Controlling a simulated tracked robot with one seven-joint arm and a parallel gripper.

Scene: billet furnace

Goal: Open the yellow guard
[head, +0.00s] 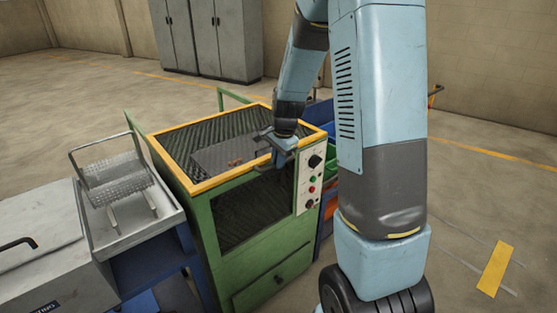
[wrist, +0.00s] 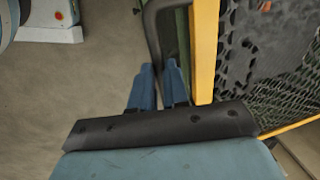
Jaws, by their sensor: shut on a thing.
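The yellow guard (head: 224,175) is a yellow frame with dark mesh lying over the top of the green machine (head: 250,245); it looks closed. In the wrist view its yellow edge bar (wrist: 204,50) runs up the right of the fingers, with mesh beyond. My gripper (head: 275,143) is at the guard's front edge, toward the right end. In the wrist view my two blue fingers (wrist: 160,72) are shut on the dark curved handle (wrist: 151,28) beside the yellow edge. The exact contact is partly hidden behind the fingers.
A control panel (head: 310,178) with buttons is on the machine's front right. A grey tray with a wire basket (head: 118,182) stands at the left. Blue bins (head: 318,115) are behind my arm. Grey cabinets (head: 222,38) stand at the back. Floor is free at the right.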

